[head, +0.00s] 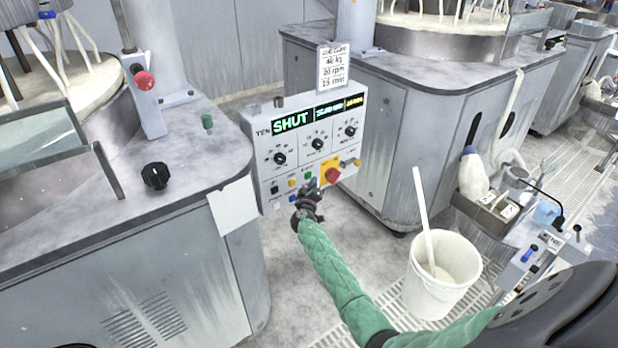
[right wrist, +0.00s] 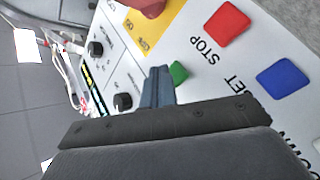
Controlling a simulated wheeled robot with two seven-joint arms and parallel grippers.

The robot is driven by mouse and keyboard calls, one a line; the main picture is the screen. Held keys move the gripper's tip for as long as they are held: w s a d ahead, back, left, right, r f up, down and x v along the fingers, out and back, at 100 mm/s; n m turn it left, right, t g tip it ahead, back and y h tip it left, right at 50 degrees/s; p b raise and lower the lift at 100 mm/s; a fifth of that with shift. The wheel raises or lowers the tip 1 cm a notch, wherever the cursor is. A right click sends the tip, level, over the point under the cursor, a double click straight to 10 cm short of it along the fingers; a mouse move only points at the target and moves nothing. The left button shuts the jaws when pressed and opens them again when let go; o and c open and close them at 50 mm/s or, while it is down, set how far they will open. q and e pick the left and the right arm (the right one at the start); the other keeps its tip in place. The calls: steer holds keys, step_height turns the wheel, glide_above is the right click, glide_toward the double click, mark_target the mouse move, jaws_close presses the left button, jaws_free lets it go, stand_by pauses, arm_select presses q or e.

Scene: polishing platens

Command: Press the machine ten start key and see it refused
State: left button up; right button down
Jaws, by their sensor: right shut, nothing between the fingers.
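The machine ten panel (head: 290,150), marked "TEN", hangs at the corner of a grey machine. Its display (head: 291,121) reads "SHUT" in green, with smaller text to the right. My right gripper (head: 313,187) is at the lower edge of the panel, shut and empty. In the right wrist view its closed fingertips (right wrist: 160,74) are beside a green key (right wrist: 178,72), partly hidden by the finger; I cannot tell whether they touch. A red key (right wrist: 228,21) marked STOP and a blue key (right wrist: 283,78) are nearby. My left gripper is not in view.
A red mushroom button (head: 333,174) on a yellow plate sits right of the gripper. A card (head: 333,68) with kg, rpm and min figures stands above the panel. A white bucket (head: 432,285) with a stick stands on the floor. A black knob (head: 155,176) is on the left machine's top.

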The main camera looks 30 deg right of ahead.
stand_by(0.9)
steer(key=shift+w+b, duration=0.4)
steer(key=shift+b, duration=0.35)
steer(key=shift+w+b, duration=0.4)
steer(key=shift+b, duration=0.2)
stand_by(0.6)
steer(key=shift+s, duration=0.8)
steer(key=shift+s+d, duration=0.2)
steer(key=shift+s, duration=2.3)
